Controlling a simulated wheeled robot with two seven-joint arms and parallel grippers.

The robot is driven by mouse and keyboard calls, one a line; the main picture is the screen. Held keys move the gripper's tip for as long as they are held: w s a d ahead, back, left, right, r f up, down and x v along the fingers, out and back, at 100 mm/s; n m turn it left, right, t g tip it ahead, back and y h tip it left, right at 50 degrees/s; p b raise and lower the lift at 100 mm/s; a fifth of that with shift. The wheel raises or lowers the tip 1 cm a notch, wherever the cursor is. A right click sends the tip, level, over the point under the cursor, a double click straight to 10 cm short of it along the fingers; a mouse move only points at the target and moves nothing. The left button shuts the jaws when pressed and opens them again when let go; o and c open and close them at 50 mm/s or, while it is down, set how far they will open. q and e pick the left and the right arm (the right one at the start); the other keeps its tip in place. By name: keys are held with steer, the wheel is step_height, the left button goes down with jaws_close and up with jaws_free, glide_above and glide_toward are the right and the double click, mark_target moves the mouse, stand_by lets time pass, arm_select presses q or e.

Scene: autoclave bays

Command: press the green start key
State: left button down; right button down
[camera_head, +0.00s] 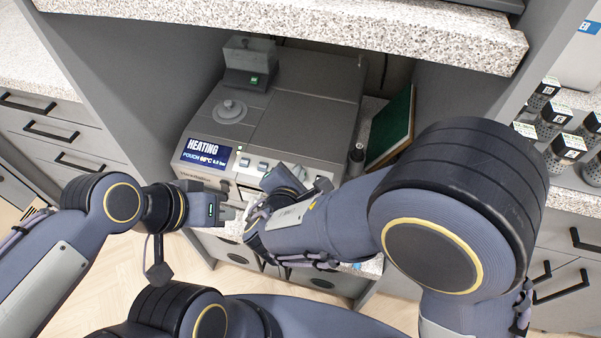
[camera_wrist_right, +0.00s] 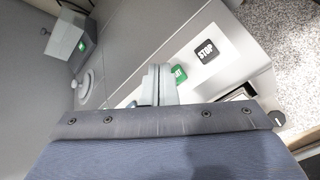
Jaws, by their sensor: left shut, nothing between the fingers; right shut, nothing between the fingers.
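The green start key (camera_wrist_right: 179,73) is on the light front panel of the autoclave, left of the black STOP key (camera_wrist_right: 207,50), in the right wrist view. My right gripper (camera_wrist_right: 158,82) is shut and empty, its fingertips just left of the green key and covering part of its label. I cannot tell whether they touch the panel. In the head view my right gripper (camera_head: 284,178) is in front of the autoclave (camera_head: 300,110) and hides part of its front. My left gripper (camera_head: 230,213) is shut and empty, low in front of the autoclave's left side.
The display (camera_head: 207,152) reads HEATING. A box with a small green light (camera_head: 250,63) stands on the autoclave's rear left. A green book (camera_head: 390,125) leans at the right of the bay. A speckled counter (camera_head: 300,22) overhangs above. Several labelled containers (camera_head: 553,115) stand at far right.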

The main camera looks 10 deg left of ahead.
steer(key=r, duration=0.1)
steer(key=s+r+p, duration=0.1)
steer(key=r, duration=0.1)
steer(key=r+p, duration=0.1)
steer(key=shift+s+r, duration=0.25)
steer(key=shift+r, duration=0.05)
stand_by(0.7)
